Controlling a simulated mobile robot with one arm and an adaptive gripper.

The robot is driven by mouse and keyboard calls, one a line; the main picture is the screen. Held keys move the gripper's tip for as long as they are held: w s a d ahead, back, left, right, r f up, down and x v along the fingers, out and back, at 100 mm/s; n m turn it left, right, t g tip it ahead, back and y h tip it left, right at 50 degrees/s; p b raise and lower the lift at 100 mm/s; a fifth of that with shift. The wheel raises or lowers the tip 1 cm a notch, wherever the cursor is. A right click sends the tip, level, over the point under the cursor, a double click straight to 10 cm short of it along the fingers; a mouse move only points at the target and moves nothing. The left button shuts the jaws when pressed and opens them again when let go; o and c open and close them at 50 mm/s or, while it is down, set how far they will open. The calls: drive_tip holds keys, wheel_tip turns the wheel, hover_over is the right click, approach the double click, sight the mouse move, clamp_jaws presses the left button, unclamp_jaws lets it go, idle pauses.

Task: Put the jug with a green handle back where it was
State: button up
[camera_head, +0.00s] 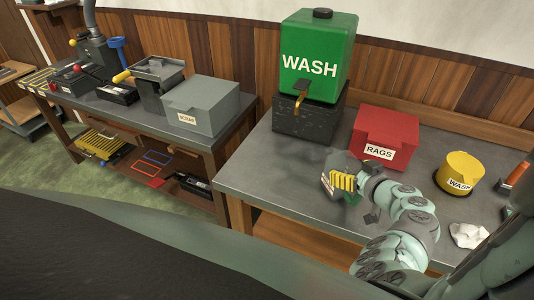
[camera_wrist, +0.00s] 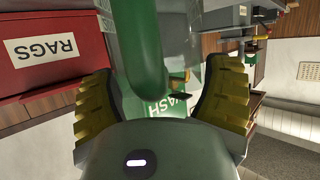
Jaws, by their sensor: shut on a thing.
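My gripper (camera_head: 344,182), with yellow ribbed fingers, is over the right-hand bench in front of the red rags box. In the wrist view, my gripper (camera_wrist: 162,92) is shut on the green handle (camera_wrist: 137,45) of the jug. The jug's body (camera_wrist: 207,45) looks clear and lies beyond the handle. In the head view, the jug (camera_head: 338,160) is mostly hidden by my fingers, with only a pale see-through part showing. I cannot tell whether it touches the bench.
The green wash tank (camera_head: 317,55) with a tap stands on a dark block (camera_head: 300,120) at the back left. The red rags box (camera_head: 385,133), yellow wash tin (camera_head: 460,172) and a crumpled white cloth (camera_head: 469,235) are on this bench. Bare bench top (camera_head: 262,175) lies left of my gripper.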

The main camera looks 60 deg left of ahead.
drive_tip(key=shift+f, duration=0.15)
drive_tip(key=o, duration=1.1)
drive_tip(key=shift+r, duration=0.2)
drive_tip(key=shift+d+r, duration=0.1)
drive_tip(key=shift+d, duration=0.2)
drive_tip(key=shift+b+v, duration=0.35)
drive_tip(key=shift+v, duration=0.85)
drive_tip(key=shift+b+v, duration=1.5)
drive_tip(key=shift+v, duration=3)
